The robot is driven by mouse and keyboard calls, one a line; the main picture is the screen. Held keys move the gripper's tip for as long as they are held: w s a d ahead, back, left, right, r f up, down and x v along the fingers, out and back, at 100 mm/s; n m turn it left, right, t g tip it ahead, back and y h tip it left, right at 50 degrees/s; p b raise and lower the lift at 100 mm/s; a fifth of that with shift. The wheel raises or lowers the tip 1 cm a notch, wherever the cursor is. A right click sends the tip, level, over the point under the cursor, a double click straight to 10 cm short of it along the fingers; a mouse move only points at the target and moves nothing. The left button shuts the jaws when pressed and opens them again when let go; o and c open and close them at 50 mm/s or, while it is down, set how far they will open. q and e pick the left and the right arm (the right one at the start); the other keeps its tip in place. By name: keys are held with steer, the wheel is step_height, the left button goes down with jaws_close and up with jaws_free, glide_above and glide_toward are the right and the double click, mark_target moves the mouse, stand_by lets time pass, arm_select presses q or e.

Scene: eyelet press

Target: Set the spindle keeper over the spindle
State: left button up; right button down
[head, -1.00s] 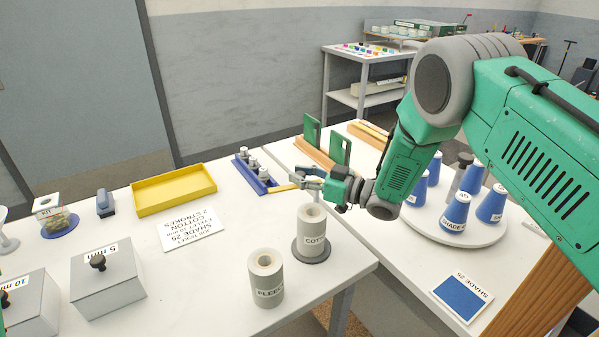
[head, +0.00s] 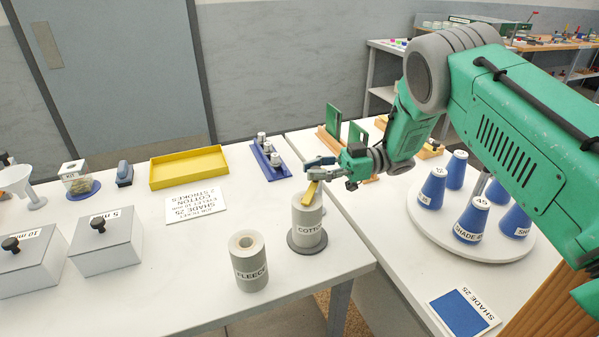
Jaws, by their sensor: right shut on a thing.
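The cotton roll (head: 308,222) stands upright on a dark round base (head: 293,246) near the table's right corner. The spindle is not clearly visible; the roll's top is partly covered. My right gripper (head: 314,176) is shut on a small yellow piece, which I take to be the spindle keeper (head: 310,193). It holds the piece tilted down at the top of the cotton roll. I cannot tell whether the piece touches the roll or sits around the spindle. My left gripper is out of view.
A fleece roll (head: 249,262) stands left of the cotton roll. A blue rack (head: 270,163) with metal pieces and a yellow tray (head: 188,166) lie behind. A turntable (head: 425,228) with blue cones is on the right table.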

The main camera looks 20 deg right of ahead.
steer(key=shift+w+a+n+g+b, duration=0.1)
steer(key=shift+w+n+g+b, duration=0.1)
steer(key=shift+n+g+b, duration=0.75)
steer(key=shift+s+d+r+g, duration=0.15)
steer(key=shift+d+g, duration=0.1)
steer(key=shift+g, duration=0.5)
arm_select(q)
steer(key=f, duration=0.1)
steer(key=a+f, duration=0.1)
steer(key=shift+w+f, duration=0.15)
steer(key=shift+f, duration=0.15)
arm_select(e)
steer(key=shift+n, duration=0.25)
